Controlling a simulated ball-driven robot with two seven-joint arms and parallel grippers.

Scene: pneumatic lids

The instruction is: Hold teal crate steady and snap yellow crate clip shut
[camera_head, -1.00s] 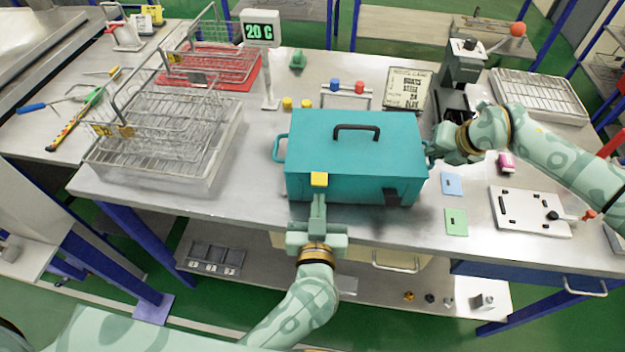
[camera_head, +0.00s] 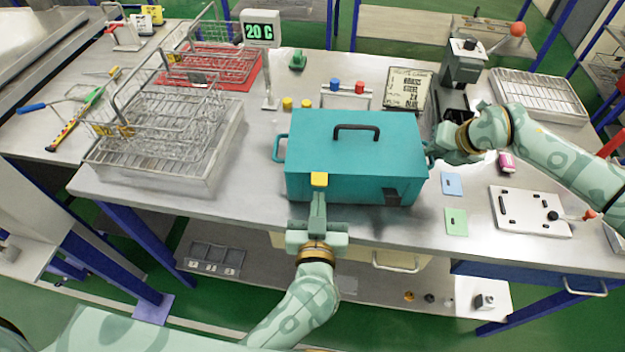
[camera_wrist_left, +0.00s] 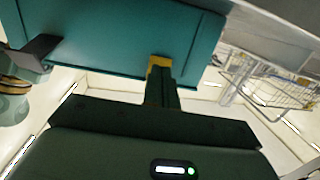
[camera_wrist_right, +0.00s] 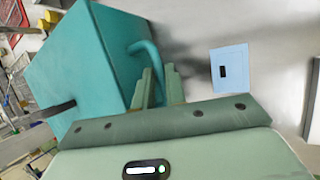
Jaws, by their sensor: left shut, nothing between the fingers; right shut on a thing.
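The teal crate (camera_head: 357,150) stands on the metal bench with its lid down and a black handle on top. A yellow clip (camera_head: 319,180) is on its front face at the left, and a black clip (camera_head: 391,197) is at the front right. My left gripper (camera_head: 318,196) is shut and empty, its fingertips against or just below the yellow clip (camera_wrist_left: 158,62). My right gripper (camera_head: 437,153) is shut on the crate's right side handle, and that teal handle (camera_wrist_right: 148,62) shows between the fingers in the right wrist view.
Wire baskets (camera_head: 165,115) stand left of the crate. A blue card (camera_head: 452,184), a green card (camera_head: 456,222) and a white plate (camera_head: 530,212) lie to the right. A sign (camera_head: 407,88) and a small rack (camera_head: 346,97) stand behind the crate. The bench's front edge is close below the crate.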

